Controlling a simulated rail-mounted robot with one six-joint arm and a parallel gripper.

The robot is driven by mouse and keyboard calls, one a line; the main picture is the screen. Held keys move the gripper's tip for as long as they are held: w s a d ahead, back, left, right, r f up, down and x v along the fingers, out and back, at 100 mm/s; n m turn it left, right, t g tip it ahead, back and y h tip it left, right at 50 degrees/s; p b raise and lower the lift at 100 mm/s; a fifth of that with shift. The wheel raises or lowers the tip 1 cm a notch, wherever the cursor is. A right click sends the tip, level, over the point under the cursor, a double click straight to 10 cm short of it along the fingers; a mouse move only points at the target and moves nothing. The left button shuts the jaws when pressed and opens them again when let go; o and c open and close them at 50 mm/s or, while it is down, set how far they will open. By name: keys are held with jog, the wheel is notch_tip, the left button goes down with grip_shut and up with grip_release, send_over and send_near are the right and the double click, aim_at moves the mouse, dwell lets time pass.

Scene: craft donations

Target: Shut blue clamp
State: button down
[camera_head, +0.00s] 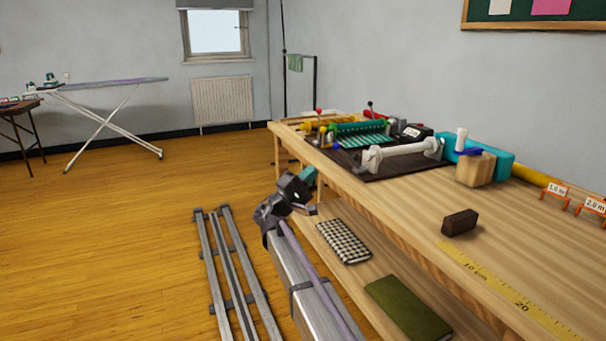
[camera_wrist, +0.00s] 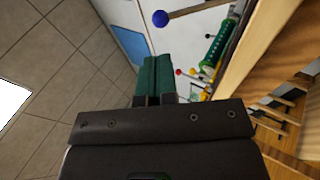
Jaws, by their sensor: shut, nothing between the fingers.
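A blue ball (camera_wrist: 160,18) sits at the end of a metal rod near the top of the wrist view, seemingly the blue clamp's handle. In the head view a small blue ball (camera_head: 336,145) shows at the near left edge of the dark board on the bench. I cannot tell the clamp's position. My gripper (camera_head: 310,172), with green fingers, is low beside the bench's left edge, apart from the ball. In the wrist view the fingers (camera_wrist: 154,62) are together and empty, below the ball in the picture.
A white roller (camera_head: 400,150) lies in front. A wooden block (camera_head: 475,170) and brown block (camera_head: 460,222) stand right. The bench edge (camera_head: 385,210) is close to my arm.

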jog(key=p+x, duration=0.3)
jog(key=x, duration=0.5)
jog(key=shift+d+r+p, duration=0.15)
jog(key=shift+p, duration=0.2)
